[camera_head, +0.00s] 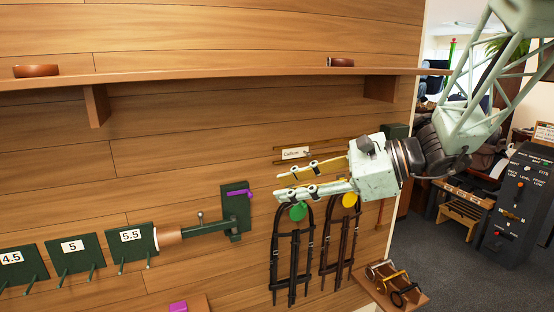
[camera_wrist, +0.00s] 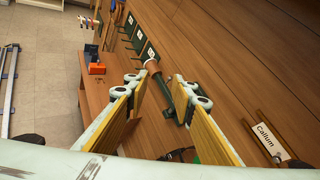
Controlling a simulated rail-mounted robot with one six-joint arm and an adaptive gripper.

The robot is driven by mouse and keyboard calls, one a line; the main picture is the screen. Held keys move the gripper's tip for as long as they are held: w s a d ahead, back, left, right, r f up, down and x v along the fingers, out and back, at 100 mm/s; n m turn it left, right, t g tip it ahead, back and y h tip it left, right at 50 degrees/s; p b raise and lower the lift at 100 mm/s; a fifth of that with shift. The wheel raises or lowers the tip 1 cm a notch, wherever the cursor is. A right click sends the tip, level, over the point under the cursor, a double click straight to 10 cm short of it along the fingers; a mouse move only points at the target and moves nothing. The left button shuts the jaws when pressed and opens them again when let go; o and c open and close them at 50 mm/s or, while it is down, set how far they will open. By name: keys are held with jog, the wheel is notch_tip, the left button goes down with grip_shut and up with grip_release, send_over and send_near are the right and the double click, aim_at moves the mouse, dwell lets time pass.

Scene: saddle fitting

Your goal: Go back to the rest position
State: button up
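My gripper (camera_head: 296,182) is pale green with yellow finger pads. In the head view it is held out in front of the plank wall, right of the green bracket (camera_head: 236,210) and above the hanging black straps. In the wrist view my gripper (camera_wrist: 158,95) has its two fingers well apart, with nothing between them. The fingers are open and empty. Behind the gap, the bracket's arm with its brown cylinder (camera_wrist: 152,67) shows against the wall.
Bridles with green (camera_head: 298,211) and yellow (camera_head: 349,200) discs hang just below my gripper. A "Callum" label (camera_head: 294,153) is on the wall behind. A shelf (camera_head: 230,74) runs above. Numbered green plates (camera_head: 75,250) are at lower left. A small rack (camera_head: 392,284) sits below right.

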jog(key=s+d+f+n+g+h+b, duration=0.1)
jog(key=s+f+n+g+h, duration=0.2)
jog(key=s, duration=0.8)
jog(key=s+d+f+n+h+b, duration=0.1)
jog(key=s+n+h, duration=0.1)
jog(key=s+n, duration=0.65)
jog(key=s+d+f+n+t+h+b, duration=0.2)
jog(key=s+d+n+h, duration=0.3)
jog(key=s+d, duration=1.1)
jog(key=shift+s+f+n+t+h+b, duration=0.35)
jog(key=shift+f+h+b, duration=0.35)
jog(key=shift+h, duration=0.8)
jog(key=shift+f, duration=0.1)
dwell(1.0)
